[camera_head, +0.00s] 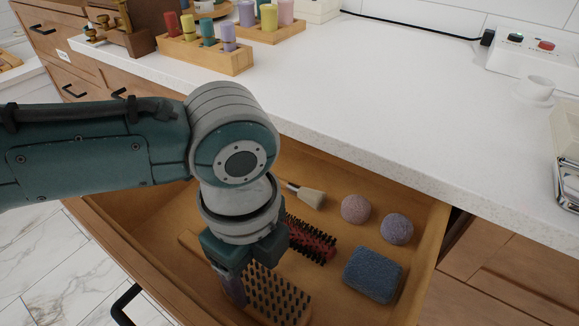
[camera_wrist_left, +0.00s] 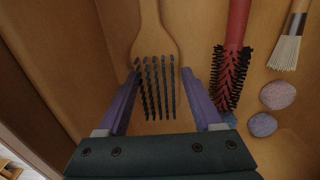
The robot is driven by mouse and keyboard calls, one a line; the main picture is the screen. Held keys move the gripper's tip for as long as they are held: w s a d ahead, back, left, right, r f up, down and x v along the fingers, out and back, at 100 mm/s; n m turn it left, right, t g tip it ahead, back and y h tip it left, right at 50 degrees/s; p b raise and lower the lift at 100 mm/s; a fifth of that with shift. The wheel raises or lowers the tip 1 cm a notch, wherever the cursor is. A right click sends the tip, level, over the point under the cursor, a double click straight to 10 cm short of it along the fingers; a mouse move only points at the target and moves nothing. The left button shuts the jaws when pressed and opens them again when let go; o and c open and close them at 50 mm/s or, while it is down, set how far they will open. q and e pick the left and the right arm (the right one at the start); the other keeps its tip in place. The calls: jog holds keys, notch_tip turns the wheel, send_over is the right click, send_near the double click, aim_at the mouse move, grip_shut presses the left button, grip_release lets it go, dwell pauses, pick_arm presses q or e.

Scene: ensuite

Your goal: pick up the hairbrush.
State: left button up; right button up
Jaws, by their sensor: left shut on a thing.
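The hairbrush (camera_head: 279,296), a flat wooden paddle brush with rows of dark bristles, lies in the open drawer. It also shows in the left wrist view (camera_wrist_left: 154,45), handle pointing up the picture. My left gripper (camera_head: 233,287) reaches down into the drawer over it. In the left wrist view the purple fingers (camera_wrist_left: 160,76) stand on both sides of the bristled head and are shut on it. The arm hides part of the brush in the head view. My right gripper is not in view.
Beside the hairbrush in the drawer (camera_head: 432,240) lie a red round brush (camera_head: 312,240), a pale-bristled brush (camera_head: 310,196), a pinkish ball (camera_head: 356,209), a mauve ball (camera_head: 397,229) and a blue sponge (camera_head: 373,274). The white countertop (camera_head: 400,110) overhangs behind, mostly clear in the middle.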

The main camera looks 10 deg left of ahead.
pick_arm(q)
grip_shut()
